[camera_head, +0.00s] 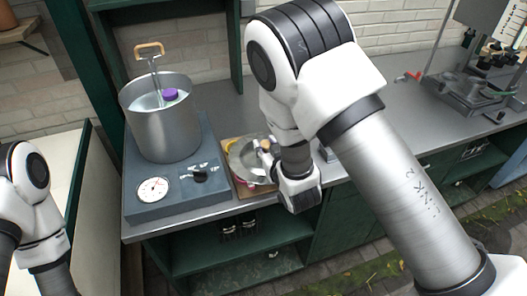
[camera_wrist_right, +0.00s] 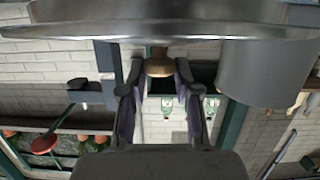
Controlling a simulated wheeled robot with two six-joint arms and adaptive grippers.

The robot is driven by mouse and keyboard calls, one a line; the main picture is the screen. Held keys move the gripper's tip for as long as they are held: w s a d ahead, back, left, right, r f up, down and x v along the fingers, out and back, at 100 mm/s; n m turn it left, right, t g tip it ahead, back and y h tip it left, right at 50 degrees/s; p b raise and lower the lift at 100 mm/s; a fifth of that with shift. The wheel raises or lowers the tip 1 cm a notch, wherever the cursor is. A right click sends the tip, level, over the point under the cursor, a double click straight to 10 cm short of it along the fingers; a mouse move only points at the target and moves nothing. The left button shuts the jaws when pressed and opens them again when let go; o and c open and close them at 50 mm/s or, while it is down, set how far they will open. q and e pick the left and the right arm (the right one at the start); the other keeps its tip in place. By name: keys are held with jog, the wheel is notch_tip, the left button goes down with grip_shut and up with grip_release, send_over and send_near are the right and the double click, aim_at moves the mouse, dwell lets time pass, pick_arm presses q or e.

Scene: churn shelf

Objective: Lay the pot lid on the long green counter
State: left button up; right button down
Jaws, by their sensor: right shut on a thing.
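The pot lid (camera_head: 240,158) is a round steel disc in front of my right gripper, over a small wooden board. My right gripper (camera_head: 264,150) is shut on the lid's knob. In the right wrist view the lid (camera_wrist_right: 160,32) spans the top, and its brown knob (camera_wrist_right: 159,66) is between the two fingers (camera_wrist_right: 160,95). The long counter (camera_head: 220,112) has a grey top and green cabinet fronts below. I cannot tell whether the lid touches the board. My left arm shows at the left edge, but its gripper is out of view.
A steel pot (camera_head: 163,125) with liquid, a purple item (camera_head: 170,94) and a wooden-handled tool (camera_head: 149,50) stands on a blue-grey dial unit (camera_head: 190,205). The wooden board (camera_head: 247,190) lies right of it. A grey device (camera_head: 460,92) stands at the far right; bare counter lies before it.

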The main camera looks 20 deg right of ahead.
jog(key=f, duration=0.1)
jog(key=w+f+p, duration=0.1)
jog(key=f, duration=0.1)
jog(key=shift+w+a+f, duration=0.15)
jog(key=shift+w+f, duration=0.15)
jog(key=shift+f, duration=0.2)
jog(key=shift+s+f, duration=0.15)
jog(key=shift+s, duration=0.1)
jog(key=c, duration=0.8)
grip_release()
jog(key=shift+w+f, duration=0.1)
jog(key=shift+w, duration=0.05)
